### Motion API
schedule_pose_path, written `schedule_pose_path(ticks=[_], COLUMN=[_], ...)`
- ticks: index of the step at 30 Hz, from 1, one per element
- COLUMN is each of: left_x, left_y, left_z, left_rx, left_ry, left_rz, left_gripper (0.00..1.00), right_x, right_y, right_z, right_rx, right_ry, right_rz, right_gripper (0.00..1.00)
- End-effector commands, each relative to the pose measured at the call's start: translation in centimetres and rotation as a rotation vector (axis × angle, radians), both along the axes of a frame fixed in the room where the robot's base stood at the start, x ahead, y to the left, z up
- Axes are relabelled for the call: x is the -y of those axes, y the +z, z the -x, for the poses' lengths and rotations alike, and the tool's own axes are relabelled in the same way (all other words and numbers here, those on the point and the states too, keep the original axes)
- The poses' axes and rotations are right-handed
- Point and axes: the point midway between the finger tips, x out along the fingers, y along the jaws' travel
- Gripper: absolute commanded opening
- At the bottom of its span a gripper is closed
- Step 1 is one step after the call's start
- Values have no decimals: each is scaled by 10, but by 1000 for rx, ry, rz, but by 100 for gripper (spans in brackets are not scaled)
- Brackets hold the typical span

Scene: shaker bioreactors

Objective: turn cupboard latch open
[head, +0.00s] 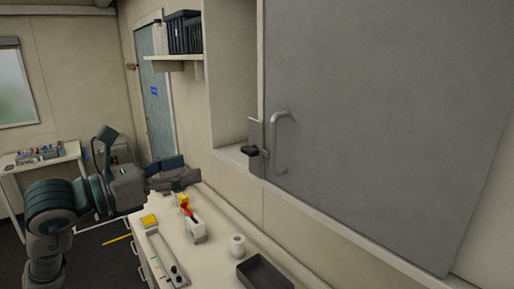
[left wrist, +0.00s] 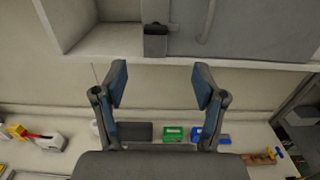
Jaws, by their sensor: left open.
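The cupboard (head: 385,110) has a large grey door with a vertical bar handle (head: 278,140) near its left edge. The dark cupboard latch (head: 250,150) sits on a small plate left of the handle, low on the door's edge. In the left wrist view the latch (left wrist: 155,40) is ahead, above the space between the fingers. My left gripper (head: 192,176) is left of the latch and a little lower in the head view, apart from it. Its fingers (left wrist: 160,88) are spread wide with nothing between them. My right gripper is not in view.
Below the cupboard is a counter (head: 215,258) with a dark tray (head: 265,273), a white roll (head: 237,245) and a red-and-white tool (head: 193,222). Green (left wrist: 174,133) and blue (left wrist: 197,135) boxes also show there. A shelf (head: 175,57) holds dark binders.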

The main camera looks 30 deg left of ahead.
Motion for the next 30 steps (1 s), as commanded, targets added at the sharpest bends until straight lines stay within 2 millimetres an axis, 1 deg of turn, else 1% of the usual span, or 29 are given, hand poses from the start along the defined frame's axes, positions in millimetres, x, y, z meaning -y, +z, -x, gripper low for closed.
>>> schedule_pose_path(ticks=[1, 5, 9, 15, 18, 21, 25, 30], left_x=[4, 17, 34, 59, 65, 65, 63, 60], left_y=[1, 1, 2, 3, 3, 2, -1, -2], left_z=[-9, -39, -71, -111, -126, -136, -144, -146], left_rx=[-4, -5, -6, -4, -3, -1, -3, -3], left_ry=[-5, -5, -6, -6, -5, -3, -2, -1], left_rz=[1, 1, -2, -7, -7, -4, -1, 1], left_gripper=[71, 71, 71, 71, 71, 71, 71, 71], right_x=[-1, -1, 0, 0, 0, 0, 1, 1], right_y=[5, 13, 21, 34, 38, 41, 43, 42], right_z=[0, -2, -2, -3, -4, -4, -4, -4], right_rx=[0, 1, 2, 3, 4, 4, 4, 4], right_ry=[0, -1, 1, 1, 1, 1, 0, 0], right_rz=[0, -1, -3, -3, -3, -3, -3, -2], right_gripper=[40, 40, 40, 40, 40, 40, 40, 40])
